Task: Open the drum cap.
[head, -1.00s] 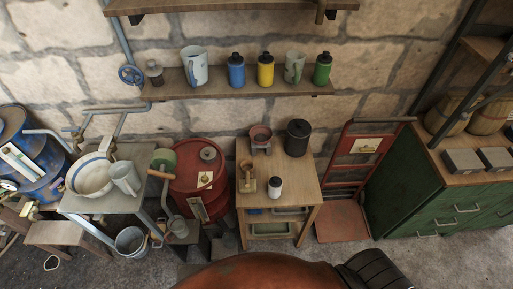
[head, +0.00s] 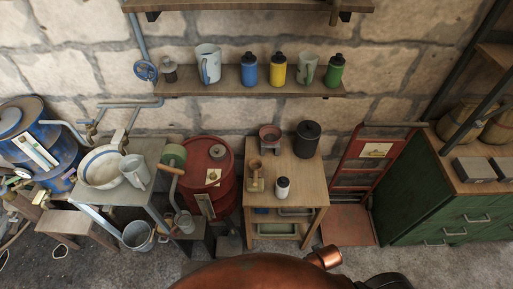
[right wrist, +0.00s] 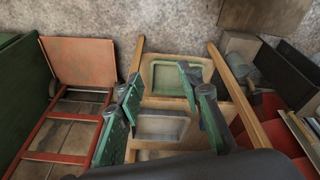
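A red drum (head: 228,182) stands against the wall, left of the wooden table. A small dark round cap (head: 218,152) sits on its top. A blue drum (head: 65,178) stands at the far left. In the right wrist view my right gripper (right wrist: 160,80) is open and empty, its green-padded fingers apart in front of the table's lower shelves. A red surface, seemingly the red drum (right wrist: 275,110), shows at the right of that view, apart from the fingers. Neither gripper shows in the head view; my left gripper is out of sight.
The wooden table (head: 307,180) holds a black canister (head: 307,139), a white bottle (head: 282,188) and small tools. A grey bench (head: 148,185) with a basin stands left of the red drum. A red hand truck (head: 348,205) and green cabinet (head: 435,205) stand right.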

